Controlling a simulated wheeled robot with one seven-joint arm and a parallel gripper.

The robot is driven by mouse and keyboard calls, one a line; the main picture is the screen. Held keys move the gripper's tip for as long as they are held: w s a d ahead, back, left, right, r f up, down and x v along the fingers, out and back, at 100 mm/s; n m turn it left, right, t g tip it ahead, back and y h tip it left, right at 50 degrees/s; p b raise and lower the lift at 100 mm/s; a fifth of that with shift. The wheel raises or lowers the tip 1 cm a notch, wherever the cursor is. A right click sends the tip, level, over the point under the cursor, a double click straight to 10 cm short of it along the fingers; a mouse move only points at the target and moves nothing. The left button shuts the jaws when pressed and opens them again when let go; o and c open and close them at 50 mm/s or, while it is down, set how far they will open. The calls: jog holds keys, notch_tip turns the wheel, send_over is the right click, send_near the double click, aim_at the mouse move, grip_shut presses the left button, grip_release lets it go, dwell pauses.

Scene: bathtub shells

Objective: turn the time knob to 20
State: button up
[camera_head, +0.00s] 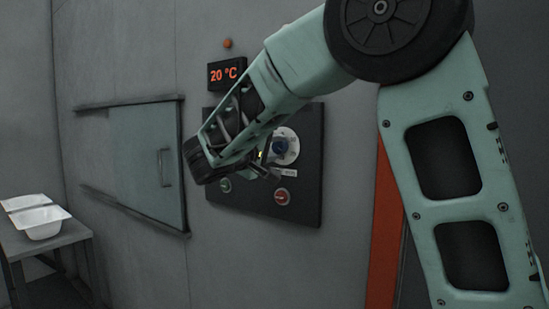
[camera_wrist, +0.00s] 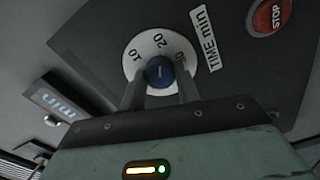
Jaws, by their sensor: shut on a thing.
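The time knob is a small blue knob on a white round dial on the dark wall panel. In the wrist view the knob (camera_wrist: 160,73) sits between my fingertips, on the dial (camera_wrist: 141,50) marked 10, 20 and 30 beside a "TIME min" label (camera_wrist: 209,42). The pale line on the knob stands about upright in the picture, toward the 20. In the head view the knob (camera_head: 279,147) and dial (camera_head: 291,144) show partly behind my arm. My gripper (camera_wrist: 160,80) is shut on the knob, a finger on each side; it also shows in the head view (camera_head: 268,160).
A red stop button (camera_head: 281,198) and a green button (camera_head: 225,185) are low on the panel (camera_head: 302,196). A "20 °C" display (camera_head: 227,73) hangs above. A sliding door (camera_head: 145,165) is left; white trays (camera_head: 42,222) stand on a table (camera_head: 62,240).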

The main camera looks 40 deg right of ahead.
jog(key=shift+f, duration=0.1)
dwell(0.3)
jog(key=o, duration=1)
jog(key=b+v, duration=0.1)
jog(key=v, duration=1.6)
jog(key=shift+s+a, duration=0.1)
jog(key=shift+a, duration=0.15)
